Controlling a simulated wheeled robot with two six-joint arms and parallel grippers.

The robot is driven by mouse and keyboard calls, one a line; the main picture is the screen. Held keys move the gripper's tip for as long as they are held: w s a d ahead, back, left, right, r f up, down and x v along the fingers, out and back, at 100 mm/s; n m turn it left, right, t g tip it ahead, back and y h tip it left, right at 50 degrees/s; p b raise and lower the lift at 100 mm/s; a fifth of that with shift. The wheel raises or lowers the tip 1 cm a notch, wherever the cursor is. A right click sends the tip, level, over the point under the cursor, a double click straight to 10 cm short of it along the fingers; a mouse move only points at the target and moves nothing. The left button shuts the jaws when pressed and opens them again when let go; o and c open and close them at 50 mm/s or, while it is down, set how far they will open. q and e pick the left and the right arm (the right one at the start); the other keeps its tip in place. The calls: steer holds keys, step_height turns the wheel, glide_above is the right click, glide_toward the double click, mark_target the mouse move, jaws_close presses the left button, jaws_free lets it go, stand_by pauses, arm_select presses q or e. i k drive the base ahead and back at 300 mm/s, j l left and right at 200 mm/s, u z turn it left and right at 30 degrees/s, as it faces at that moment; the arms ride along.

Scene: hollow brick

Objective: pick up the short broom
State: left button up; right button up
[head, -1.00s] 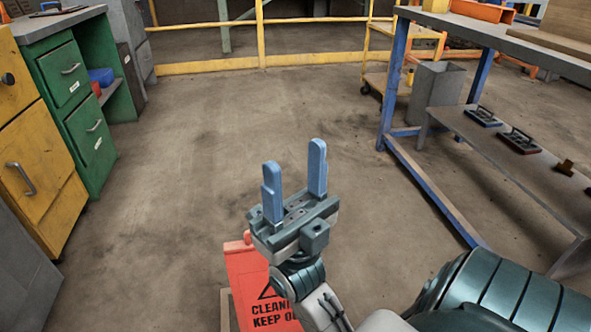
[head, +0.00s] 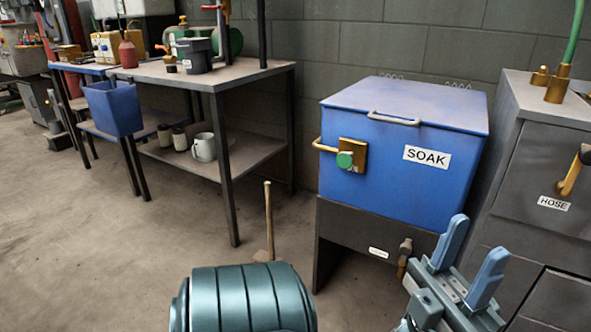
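A thin wooden handle (head: 268,215), which looks like the short broom, stands nearly upright on the floor between the dark-legged table and the blue SOAK tank. Its lower end flares to a tan head, partly hidden behind my teal arm link; I cannot make out bristles. My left gripper (head: 477,240) is at the lower right, in front of the tank's stand and the grey cabinet. Its two blue fingers are apart with nothing between them. It is well to the right of the handle. My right gripper is not in view.
The blue SOAK tank (head: 405,150) sits on a dark stand, with a tap (head: 404,255) below. A grey HOSE cabinet (head: 535,180) stands at right. Floor at left is open.

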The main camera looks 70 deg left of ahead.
mark_target(261, 256)
steer(key=u, duration=2.55)
steer(key=i+z, duration=0.5)
steer(key=i+j+z, duration=0.45)
steer(key=i+l, duration=0.1)
